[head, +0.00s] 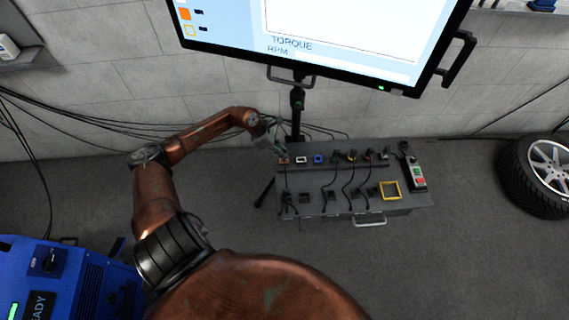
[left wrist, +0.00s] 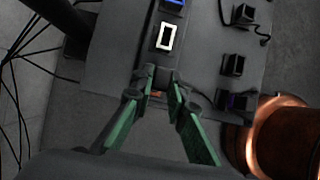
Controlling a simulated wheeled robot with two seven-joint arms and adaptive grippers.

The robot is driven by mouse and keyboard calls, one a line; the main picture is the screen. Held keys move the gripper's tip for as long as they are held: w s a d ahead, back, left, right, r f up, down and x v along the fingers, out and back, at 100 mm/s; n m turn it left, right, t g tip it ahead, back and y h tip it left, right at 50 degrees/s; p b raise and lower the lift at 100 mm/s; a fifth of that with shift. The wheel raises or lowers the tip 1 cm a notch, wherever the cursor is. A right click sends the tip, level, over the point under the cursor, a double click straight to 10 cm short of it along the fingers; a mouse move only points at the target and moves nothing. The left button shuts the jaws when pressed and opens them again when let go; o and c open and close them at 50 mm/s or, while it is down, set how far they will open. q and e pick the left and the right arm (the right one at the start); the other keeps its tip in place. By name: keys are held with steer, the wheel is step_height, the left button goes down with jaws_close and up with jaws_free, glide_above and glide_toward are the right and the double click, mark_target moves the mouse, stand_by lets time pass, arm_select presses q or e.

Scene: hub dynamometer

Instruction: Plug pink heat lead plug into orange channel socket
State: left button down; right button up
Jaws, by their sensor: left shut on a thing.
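My left gripper (head: 277,149), with green finger pads, is at the left end of the grey bench's socket row. The left wrist view shows its fingertips (left wrist: 162,84) closed on a small dark plug (left wrist: 163,76); no pink shows on it. The orange-rimmed socket (head: 284,161) is just below the fingertips in the head view. I cannot tell whether the plug touches the socket. My right gripper is not in view.
White (head: 301,160) and blue (head: 318,159) sockets sit right of the orange one. Further sockets hold leads. Several dark plugs (left wrist: 235,65) stand along the bench front. A yellow square frame (head: 390,190) and a switch box (head: 415,175) are at the right. A monitor (head: 320,30) hangs above.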

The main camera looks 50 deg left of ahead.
arm_select(q)
steer(key=shift+f+b, duration=0.6)
steer(key=shift+f, duration=0.45)
steer(key=c, duration=1.8)
jaws_free()
steer(key=shift+r, duration=0.1)
steer(key=v, duration=1.2)
